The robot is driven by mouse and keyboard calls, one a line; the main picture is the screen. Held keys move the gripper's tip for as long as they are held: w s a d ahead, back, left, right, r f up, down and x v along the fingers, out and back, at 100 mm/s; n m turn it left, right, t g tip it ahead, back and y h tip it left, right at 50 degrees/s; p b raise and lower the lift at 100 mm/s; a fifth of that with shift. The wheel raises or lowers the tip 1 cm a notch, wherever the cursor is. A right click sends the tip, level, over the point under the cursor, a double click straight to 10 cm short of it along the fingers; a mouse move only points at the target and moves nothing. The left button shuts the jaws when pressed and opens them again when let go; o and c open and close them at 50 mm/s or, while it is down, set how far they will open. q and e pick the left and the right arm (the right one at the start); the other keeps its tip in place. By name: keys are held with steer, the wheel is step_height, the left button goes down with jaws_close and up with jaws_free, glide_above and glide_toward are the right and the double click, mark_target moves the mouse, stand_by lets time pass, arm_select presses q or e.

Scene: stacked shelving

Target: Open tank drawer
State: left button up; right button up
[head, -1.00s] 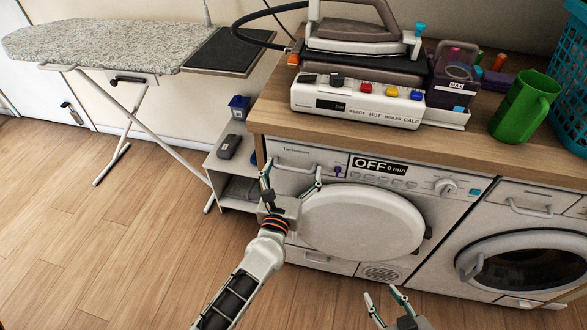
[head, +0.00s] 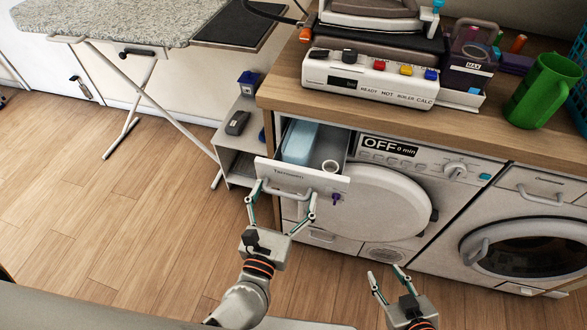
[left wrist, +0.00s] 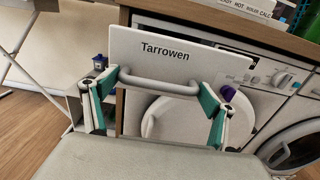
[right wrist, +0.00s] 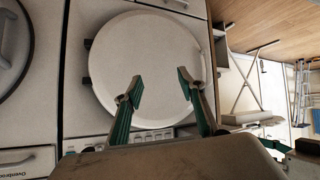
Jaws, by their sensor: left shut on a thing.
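The tank drawer (head: 302,178) of the left machine is pulled out, and its inside shows a light-blue box and a white round part. Its white front also fills the upper middle of the left wrist view (left wrist: 185,58). My left gripper (head: 283,192) is at the drawer's bar handle (left wrist: 160,82), shut on it, with one finger at each end of the bar. My right gripper (head: 383,279) is low in front of the machine, its fingers apart and empty. In the right wrist view its fingertips (right wrist: 160,90) are in front of the round white door.
The round door (head: 385,205) is right of and below the drawer. A second machine (head: 525,245) stands to the right. The counter (head: 420,115) above carries a steam iron station (head: 370,75) and a green mug (head: 541,92). A small shelf (head: 236,150) stands left. Wooden floor lies clear in front.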

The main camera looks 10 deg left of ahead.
arm_select(q)
steer(key=s+a+b, duration=0.1)
steer(key=s+b, duration=0.1)
steer(key=s, duration=1)
steer(key=shift+a, duration=0.35)
arm_select(e)
steer(key=shift+w+d+f, duration=0.25)
steer(key=shift+d+f, duration=0.05)
steer(key=shift+f, duration=0.35)
arm_select(q)
steer(key=o, duration=1.3)
arm_select(e)
steer(key=shift+s+f, duration=0.1)
steer(key=shift+s+f, duration=0.1)
steer(key=shift+s, duration=0.05)
arm_select(q)
steer(key=s+a, duration=0.2)
steer(key=s, duration=0.9)
steer(key=shift+s, duration=0.4)
steer(key=shift+w+d, duration=0.1)
